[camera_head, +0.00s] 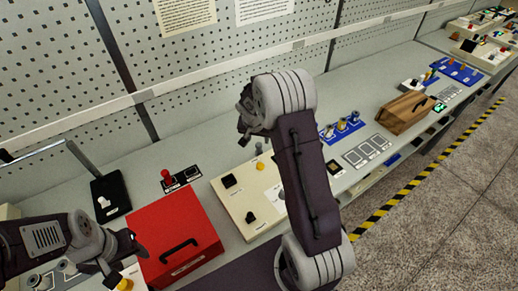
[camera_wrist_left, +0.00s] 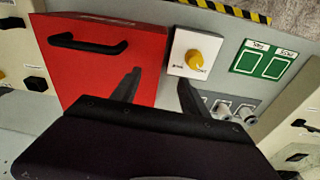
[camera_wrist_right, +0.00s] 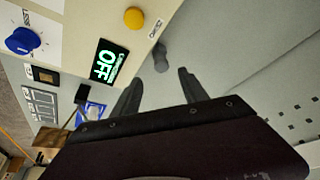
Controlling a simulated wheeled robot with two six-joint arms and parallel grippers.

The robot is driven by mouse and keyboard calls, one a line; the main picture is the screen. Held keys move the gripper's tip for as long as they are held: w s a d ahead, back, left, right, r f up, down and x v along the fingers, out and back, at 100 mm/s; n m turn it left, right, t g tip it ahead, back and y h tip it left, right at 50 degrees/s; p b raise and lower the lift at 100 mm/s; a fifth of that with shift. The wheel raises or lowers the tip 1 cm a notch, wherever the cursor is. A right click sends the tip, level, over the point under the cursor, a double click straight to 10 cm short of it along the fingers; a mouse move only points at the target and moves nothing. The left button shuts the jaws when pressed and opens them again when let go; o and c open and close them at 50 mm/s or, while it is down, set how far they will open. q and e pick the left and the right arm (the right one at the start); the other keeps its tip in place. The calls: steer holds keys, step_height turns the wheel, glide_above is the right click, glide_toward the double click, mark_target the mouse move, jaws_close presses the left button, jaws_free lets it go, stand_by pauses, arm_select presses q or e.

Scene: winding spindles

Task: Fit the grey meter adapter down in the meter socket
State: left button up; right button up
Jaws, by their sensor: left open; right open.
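A small dark grey piece (camera_wrist_right: 161,56), which may be the meter adapter, is on the grey bench beside a cream panel in the right wrist view. My right gripper (camera_wrist_right: 160,84) is open, with the piece ahead of its fingertips and nothing between them. In the head view my right gripper (camera_head: 244,118) is over the bench, and the arm hides part of it. I cannot make out the meter socket for certain. My left gripper (camera_head: 118,266) is open near the red box; in the left wrist view its fingers (camera_wrist_left: 157,84) are empty.
The cream panel (camera_head: 226,200) carries knobs, a yellow button (camera_wrist_right: 134,17) and a lit OFF display (camera_wrist_right: 105,62). A red box (camera_head: 168,237) with a black handle and a yellow knob (camera_wrist_left: 195,60) lie by my left gripper. A pegboard wall (camera_head: 200,70) backs the bench.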

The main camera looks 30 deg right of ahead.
mark_target(259, 144)
steer(key=b+x, duration=0.1)
steer(key=x, duration=0.6)
steer(key=shift+w+a+f, duration=0.1)
steer(key=shift+w+f, duration=0.15)
steer(key=shift+f, duration=0.1)
arm_select(q)
steer(key=shift+w+f, duration=0.1)
steer(key=shift+f, duration=0.85)
arm_select(e)
steer(key=shift+f, duration=0.2)
arm_select(q)
steer(key=shift+d, duration=0.1)
arm_select(e)
steer(key=shift+d, duration=0.2)
arm_select(q)
steer(key=shift+w, duration=0.15)
arm_select(e)
steer(key=shift+w+f, duration=0.1)
steer(key=shift+w, duration=0.05)
steer(key=c, duration=0.7)
jaws_close()
